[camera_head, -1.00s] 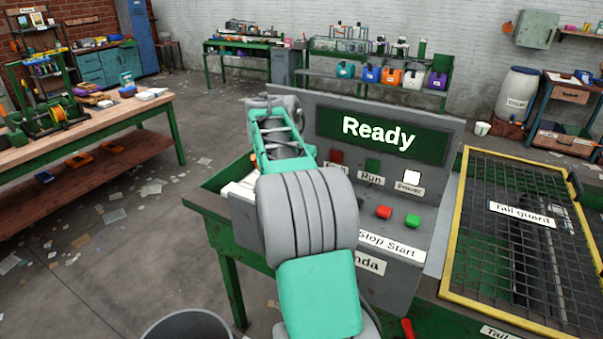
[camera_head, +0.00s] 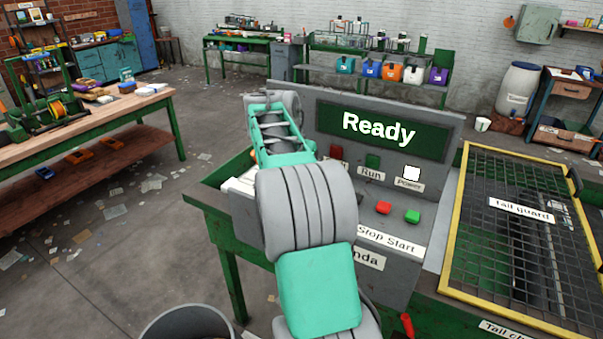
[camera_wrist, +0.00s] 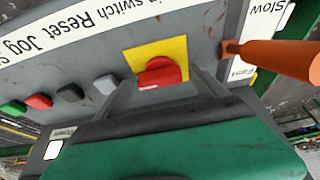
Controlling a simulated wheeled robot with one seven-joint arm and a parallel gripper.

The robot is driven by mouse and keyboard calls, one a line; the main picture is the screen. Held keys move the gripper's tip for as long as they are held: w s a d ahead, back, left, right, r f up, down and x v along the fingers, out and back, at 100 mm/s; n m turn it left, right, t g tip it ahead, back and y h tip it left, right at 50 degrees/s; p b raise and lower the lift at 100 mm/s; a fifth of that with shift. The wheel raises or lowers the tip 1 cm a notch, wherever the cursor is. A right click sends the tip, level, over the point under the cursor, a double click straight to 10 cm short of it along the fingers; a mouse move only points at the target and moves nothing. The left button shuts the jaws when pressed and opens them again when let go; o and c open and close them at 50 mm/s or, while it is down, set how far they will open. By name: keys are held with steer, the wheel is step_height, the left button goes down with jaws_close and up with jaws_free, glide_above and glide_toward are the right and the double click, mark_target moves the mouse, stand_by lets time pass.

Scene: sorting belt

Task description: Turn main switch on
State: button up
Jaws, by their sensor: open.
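The main switch (camera_wrist: 160,73) is a red rotary knob on a square yellow plate (camera_wrist: 142,52), seen in the wrist view. A partly cropped label reading "switch" (camera_wrist: 155,14) is beside it. My gripper (camera_wrist: 163,84) is open, with its two grey fingers on either side of the knob. I cannot tell whether the fingers touch it. In the head view my arm hides the switch and the gripper. The panel's green display (camera_head: 380,131) reads "Ready", and the white Power lamp (camera_head: 412,173) looks lit.
Grey, black, red and green buttons (camera_wrist: 38,101) line up beside the switch. An orange handle (camera_wrist: 270,58) sticks out close to the right finger, by the "Slow" label (camera_wrist: 268,8). The yellow-framed tail guard (camera_head: 520,240) stands right of the panel.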

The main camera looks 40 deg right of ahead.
steer(key=w+p+v, duration=0.1)
steer(key=v, duration=0.6)
steer(key=shift+s+r, duration=0.4)
steer(key=shift+s, duration=0.15)
steer(key=shift+a, duration=0.1)
steer(key=s+a+f+n+t+y, duration=0.1)
steer(key=s+a+n, duration=0.15)
steer(key=a, duration=0.45)
steer(key=s+a+n+t, duration=0.1)
steer(key=a+n, duration=0.3)
steer(key=a, duration=0.4)
steer(key=s+a+f+n+y, duration=0.1)
steer(key=s+a+f+n, duration=0.3)
steer(key=a, duration=0.5)
steer(key=s+a+f+n+y, duration=0.2)
steer(key=s+a+f+n, duration=0.2)
steer(key=s+a+f, duration=0.3)
steer(key=shift+s+a+t, duration=0.3)
steer(key=shift+s+a, duration=0.5)
steer(key=shift+a, duration=0.15)
